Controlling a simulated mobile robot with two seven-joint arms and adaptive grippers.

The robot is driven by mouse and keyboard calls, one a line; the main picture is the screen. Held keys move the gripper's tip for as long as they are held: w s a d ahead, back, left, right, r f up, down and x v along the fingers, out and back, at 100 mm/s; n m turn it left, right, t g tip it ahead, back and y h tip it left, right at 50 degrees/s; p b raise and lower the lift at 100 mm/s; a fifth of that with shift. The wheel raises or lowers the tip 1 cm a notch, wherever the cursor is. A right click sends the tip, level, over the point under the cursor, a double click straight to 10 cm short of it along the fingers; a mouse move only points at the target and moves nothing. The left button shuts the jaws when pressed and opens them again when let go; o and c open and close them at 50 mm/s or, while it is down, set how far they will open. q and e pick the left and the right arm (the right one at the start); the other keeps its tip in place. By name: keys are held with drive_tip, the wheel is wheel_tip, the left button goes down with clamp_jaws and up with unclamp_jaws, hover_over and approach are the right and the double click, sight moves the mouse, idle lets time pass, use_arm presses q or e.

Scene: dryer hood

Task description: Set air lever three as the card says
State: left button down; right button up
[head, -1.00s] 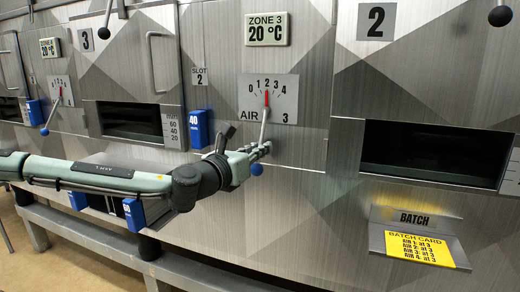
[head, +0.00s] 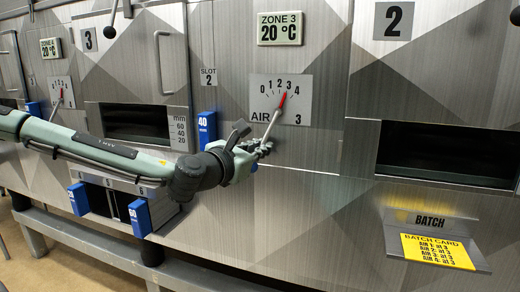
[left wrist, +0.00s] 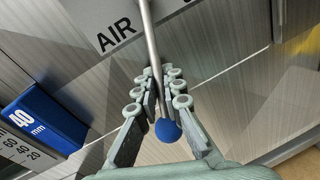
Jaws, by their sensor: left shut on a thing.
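Air lever three (head: 274,121) is a grey rod with a red tip and a blue ball end, on the AIR 3 scale plate (head: 262,99). Its red tip points at about 3. My left gripper (head: 264,147) is shut on the rod just above the ball. In the left wrist view the lever (left wrist: 151,45) runs between the fingers of my left gripper (left wrist: 158,82), with the ball close to the palm. The yellow batch card (head: 437,251) reads 3 for AIR 1, 2, 3 and 4. My right gripper is not in view.
A blue 40 mm block (head: 206,127) is on the panel left of the scale, under the SLOT 2 label. A dark opening (head: 447,153) lies to the right. Another air lever (head: 56,106) is at far left. The ZONE 3 display (head: 280,29) reads 20 °C.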

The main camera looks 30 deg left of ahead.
use_arm(q)
drive_tip(key=c, duration=1.6)
unclamp_jaws()
drive_tip(key=s, duration=0.7)
drive_tip(key=shift+s+d+r, duration=0.2)
drive_tip(key=shift+s+d, duration=0.05)
